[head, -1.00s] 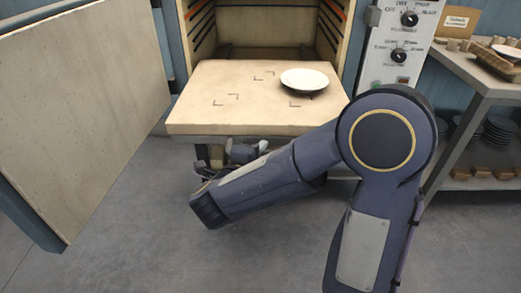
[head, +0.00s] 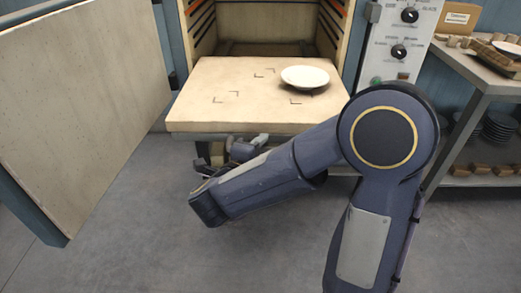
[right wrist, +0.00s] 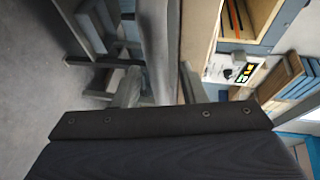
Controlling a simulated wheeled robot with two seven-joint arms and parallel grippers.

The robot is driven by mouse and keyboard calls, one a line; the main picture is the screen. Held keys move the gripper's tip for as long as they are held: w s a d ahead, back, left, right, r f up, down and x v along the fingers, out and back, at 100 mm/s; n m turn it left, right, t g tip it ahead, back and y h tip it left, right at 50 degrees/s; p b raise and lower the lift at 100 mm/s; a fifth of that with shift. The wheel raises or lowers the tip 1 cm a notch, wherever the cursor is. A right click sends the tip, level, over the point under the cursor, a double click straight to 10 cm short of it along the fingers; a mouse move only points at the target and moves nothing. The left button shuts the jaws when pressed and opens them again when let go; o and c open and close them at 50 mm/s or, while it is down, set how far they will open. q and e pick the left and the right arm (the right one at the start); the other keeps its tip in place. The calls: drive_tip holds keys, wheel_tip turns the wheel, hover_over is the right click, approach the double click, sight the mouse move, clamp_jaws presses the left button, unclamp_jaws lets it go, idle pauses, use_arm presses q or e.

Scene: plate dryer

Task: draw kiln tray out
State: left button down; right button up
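The kiln tray (head: 205,105) is a thick, pale tan slab that sticks out of the front of the open kiln (head: 265,18). Dark corner marks are drawn on its top. A white plate (head: 305,77) lies on its right rear part. My right gripper (head: 240,150) is low at the tray's front edge, partly hidden by my own forearm. In the right wrist view its fingers (right wrist: 160,88) stand on both sides of a grey bar (right wrist: 157,45) along the tray's front and seem closed on it. My left gripper is out of view.
The kiln door (head: 80,110) stands open at the left. A control panel (head: 398,45) with knobs is right of the kiln. A shelf table (head: 478,78) with stacked dishes and small blocks stands at the far right. The floor in front is clear.

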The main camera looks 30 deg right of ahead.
drive_tip(key=p+v, duration=0.1)
drive_tip(key=v, duration=0.6)
drive_tip(key=shift+s+a, duration=0.25)
drive_tip(key=shift+a, duration=0.05)
